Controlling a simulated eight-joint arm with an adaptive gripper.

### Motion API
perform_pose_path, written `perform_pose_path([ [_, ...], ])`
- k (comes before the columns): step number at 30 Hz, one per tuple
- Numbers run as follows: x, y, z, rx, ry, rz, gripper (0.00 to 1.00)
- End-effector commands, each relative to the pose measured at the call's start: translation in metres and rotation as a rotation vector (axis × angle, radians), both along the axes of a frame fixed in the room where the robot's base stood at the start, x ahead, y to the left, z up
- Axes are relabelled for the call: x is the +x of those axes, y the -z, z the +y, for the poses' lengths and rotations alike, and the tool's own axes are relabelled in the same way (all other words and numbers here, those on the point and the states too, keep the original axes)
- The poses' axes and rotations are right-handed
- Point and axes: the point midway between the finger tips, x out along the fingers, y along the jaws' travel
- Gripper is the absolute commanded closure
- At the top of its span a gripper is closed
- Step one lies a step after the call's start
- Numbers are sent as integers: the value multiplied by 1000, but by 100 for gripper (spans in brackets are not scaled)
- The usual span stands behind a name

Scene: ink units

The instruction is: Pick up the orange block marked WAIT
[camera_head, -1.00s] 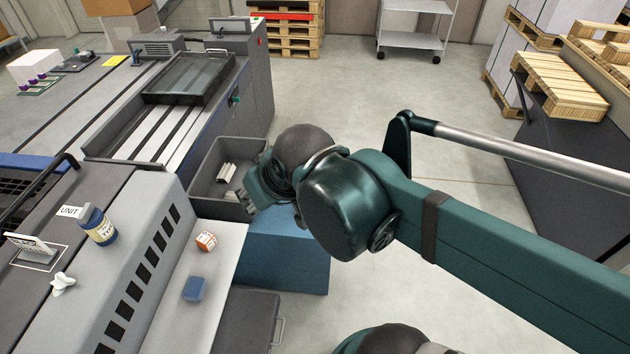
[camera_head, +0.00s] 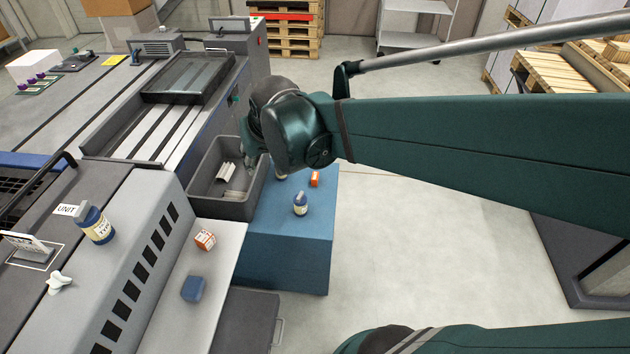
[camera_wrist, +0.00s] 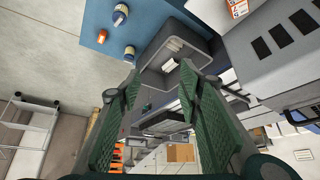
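An orange block (camera_head: 205,240) with white label faces sits on the light grey shelf in the head view; its print is too small to read. It also shows at the top edge of the wrist view (camera_wrist: 237,8). A second orange block (camera_head: 315,179) stands on the blue cabinet; it shows in the wrist view too (camera_wrist: 129,50), and no mark is legible. I cannot tell which is marked WAIT. My gripper (camera_wrist: 160,78) is open, with nothing between its fingers. It is apart from both blocks. In the head view my arm mostly hides it, near the grey bin.
A blue bottle (camera_head: 300,204) stands on the blue cabinet (camera_head: 285,250). A grey bin (camera_head: 222,208) with pale pieces adjoins it. A blue block (camera_head: 193,289) lies near the shelf's orange block. A larger bottle (camera_head: 96,226) stands on the machine. Open floor lies to the right.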

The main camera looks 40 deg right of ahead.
Motion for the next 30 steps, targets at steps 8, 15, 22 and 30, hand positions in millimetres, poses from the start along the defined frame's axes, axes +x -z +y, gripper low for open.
perform_pose_path([
  [8, 37, 20, -30, 6, 63, 18, 65],
  [15, 67, 42, -56, 13, 117, 32, 65],
  [22, 93, 66, -83, 19, 169, 47, 65],
  [30, 121, 99, -117, 25, 231, 62, 65],
])
